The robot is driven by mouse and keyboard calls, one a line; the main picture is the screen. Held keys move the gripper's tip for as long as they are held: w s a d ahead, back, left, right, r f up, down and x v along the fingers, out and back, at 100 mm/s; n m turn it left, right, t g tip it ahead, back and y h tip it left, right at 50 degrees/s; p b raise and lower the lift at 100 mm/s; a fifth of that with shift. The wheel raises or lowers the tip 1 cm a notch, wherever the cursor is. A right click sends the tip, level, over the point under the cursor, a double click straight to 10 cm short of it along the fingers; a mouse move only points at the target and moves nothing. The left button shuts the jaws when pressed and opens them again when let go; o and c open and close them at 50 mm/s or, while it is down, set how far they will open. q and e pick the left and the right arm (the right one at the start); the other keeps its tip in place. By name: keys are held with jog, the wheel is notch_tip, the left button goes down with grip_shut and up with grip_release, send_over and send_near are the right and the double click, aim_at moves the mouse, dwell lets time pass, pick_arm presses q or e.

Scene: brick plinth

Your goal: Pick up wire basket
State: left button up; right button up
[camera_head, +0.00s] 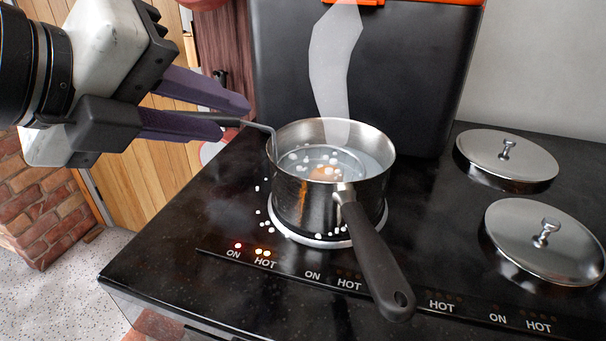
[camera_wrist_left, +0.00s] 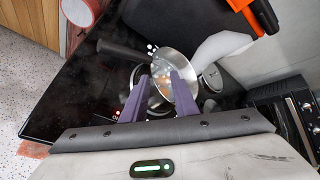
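The wire basket (camera_head: 269,128) shows as a thin dark handle that runs from between my left fingers to the pot's rim and bends down inside. Its lower part is in the steel pot (camera_head: 290,205), where a round shape with an orange spot shows under cloudy liquid. The pot also shows in the wrist view (camera_wrist_left: 182,65). My left gripper (camera_head: 235,115) is left of the pot, above the stove edge, its purple fingers apart with the handle between them. In the wrist view the fingers (camera_wrist_left: 160,90) stand open with a gap. My right gripper is not in view.
The pot stands on a burner of the black stove (camera_head: 185,230), its black handle (camera_head: 375,255) pointing to the front. Two round metal lids (camera_head: 507,158) cover burners at the right. A dark panel (camera_head: 410,80) stands behind. Pale steam (camera_head: 335,55) rises. White bits lie around the pot.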

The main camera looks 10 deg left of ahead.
aim_at(268, 129)
pick_arm(q)
jog(key=x, duration=0.8)
jog(key=shift+s, duration=0.1)
grip_shut()
dwell(1.3)
